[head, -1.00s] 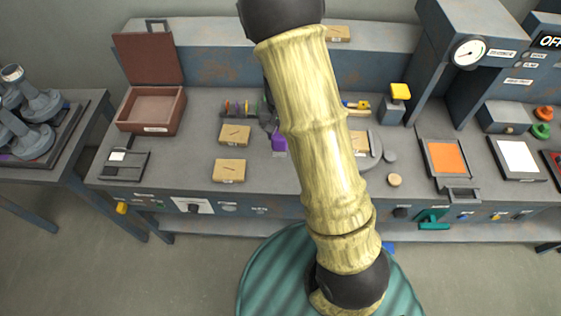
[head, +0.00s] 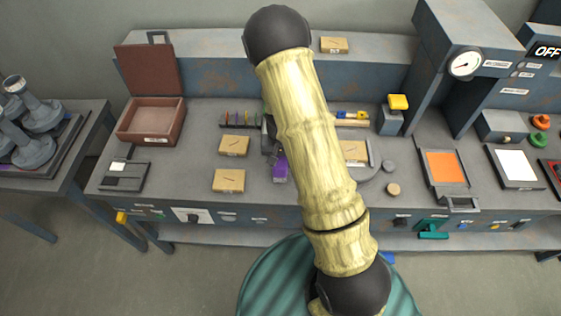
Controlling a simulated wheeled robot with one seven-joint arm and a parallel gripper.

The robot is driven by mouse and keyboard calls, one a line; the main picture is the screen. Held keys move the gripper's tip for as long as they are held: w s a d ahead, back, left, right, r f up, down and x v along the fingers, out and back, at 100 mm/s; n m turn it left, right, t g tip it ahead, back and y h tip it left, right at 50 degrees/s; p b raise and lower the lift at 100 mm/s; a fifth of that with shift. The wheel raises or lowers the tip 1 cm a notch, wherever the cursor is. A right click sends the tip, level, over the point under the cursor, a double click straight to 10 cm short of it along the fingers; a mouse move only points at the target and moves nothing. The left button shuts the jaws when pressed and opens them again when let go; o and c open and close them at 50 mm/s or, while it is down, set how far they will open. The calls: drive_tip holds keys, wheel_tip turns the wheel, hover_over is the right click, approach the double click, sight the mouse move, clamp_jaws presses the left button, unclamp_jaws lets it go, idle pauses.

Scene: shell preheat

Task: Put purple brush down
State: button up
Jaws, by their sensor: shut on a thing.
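The purple brush (head: 280,169) shows just left of my arm, over the middle of the grey workbench. Only its purple part is clear, and my arm hides what lies to its right. My gripper (head: 273,148) is shut on the brush, above and behind the purple part. The fingertips are small and partly hidden by my arm. I cannot tell whether the brush touches the bench top.
Cardboard boxes (head: 229,180) and (head: 234,146) lie left of the brush. Behind them is a rack (head: 240,119) with coloured items. An open brown box (head: 151,120) stands at the left. An orange-faced plate (head: 441,165) lies right. Bare bench shows around the cardboard boxes.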

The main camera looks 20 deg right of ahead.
drive_tip(key=shift+f, duration=0.6)
drive_tip(key=o, duration=1)
drive_tip(key=shift+f, duration=0.1)
wheel_tip(320, 180, up, 12)
drive_tip(key=shift+r+b, duration=0.15)
drive_tip(key=shift+b, duration=0.3)
